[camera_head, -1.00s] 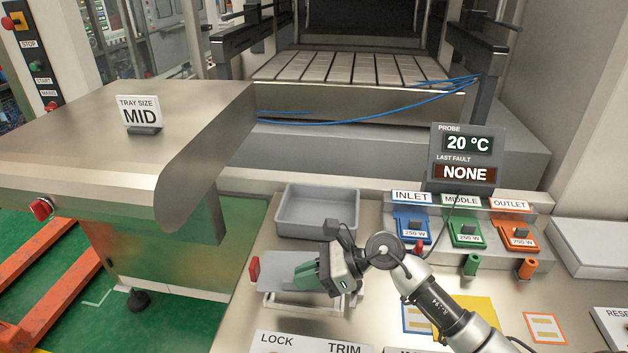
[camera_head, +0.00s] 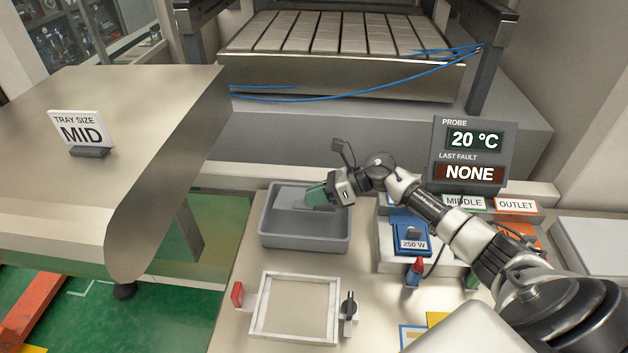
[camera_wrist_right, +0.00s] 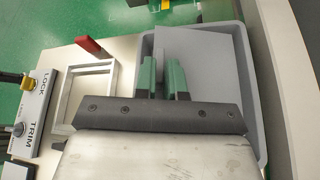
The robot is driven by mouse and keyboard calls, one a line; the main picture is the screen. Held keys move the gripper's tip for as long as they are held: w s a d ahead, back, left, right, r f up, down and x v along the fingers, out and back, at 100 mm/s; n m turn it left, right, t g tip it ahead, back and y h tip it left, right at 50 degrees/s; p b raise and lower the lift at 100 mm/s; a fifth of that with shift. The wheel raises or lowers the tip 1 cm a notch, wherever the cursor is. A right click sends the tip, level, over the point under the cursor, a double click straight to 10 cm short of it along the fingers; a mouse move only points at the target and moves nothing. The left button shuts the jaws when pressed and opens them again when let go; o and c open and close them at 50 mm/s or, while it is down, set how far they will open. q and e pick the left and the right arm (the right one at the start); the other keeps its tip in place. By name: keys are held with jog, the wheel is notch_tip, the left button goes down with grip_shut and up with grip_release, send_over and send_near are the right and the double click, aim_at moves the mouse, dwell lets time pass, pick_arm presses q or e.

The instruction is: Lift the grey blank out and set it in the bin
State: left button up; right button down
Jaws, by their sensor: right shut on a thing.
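The grey blank (camera_wrist_right: 215,60) is a flat sheet held in the green fingers of my right gripper (camera_wrist_right: 163,80). In the wrist view it overlaps the inside of the grey bin (camera_wrist_right: 148,46). In the head view my right gripper (camera_head: 314,195) is over the grey bin (camera_head: 306,243), its fingertips near the bin's back right. The blank is hard to tell from the bin there, and whether it touches the bin floor is unclear. The white frame (camera_head: 256,307) in front of the bin is empty. My left gripper is not in view.
A red clamp (camera_head: 237,294) and a black knob (camera_head: 348,306) flank the frame. A metal table (camera_head: 150,120) is at the left.

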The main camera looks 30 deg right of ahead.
aim_at(326, 211)
jog(key=shift+s+a, duration=0.1)
jog(key=shift+s+a+f+b, duration=0.1)
jog(key=shift+s+a+b, duration=0.25)
jog(key=shift+s, duration=0.3)
jog(key=shift+f+b, duration=0.3)
jog(key=shift+f, duration=0.4)
jog(key=f, duration=0.1)
jog(key=f+b, duration=0.1)
jog(key=f, duration=0.1)
jog(key=shift+w+d+f+b, duration=0.1)
jog(key=shift+w+f+b, duration=0.1)
jog(key=shift+f+b, duration=0.1)
jog(key=shift+f, duration=0.4)
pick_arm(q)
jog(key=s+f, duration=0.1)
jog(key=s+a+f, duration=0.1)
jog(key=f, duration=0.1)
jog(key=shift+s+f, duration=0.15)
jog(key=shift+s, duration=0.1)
pick_arm(e)
jog(key=c, duration=1.1)
grip_release()
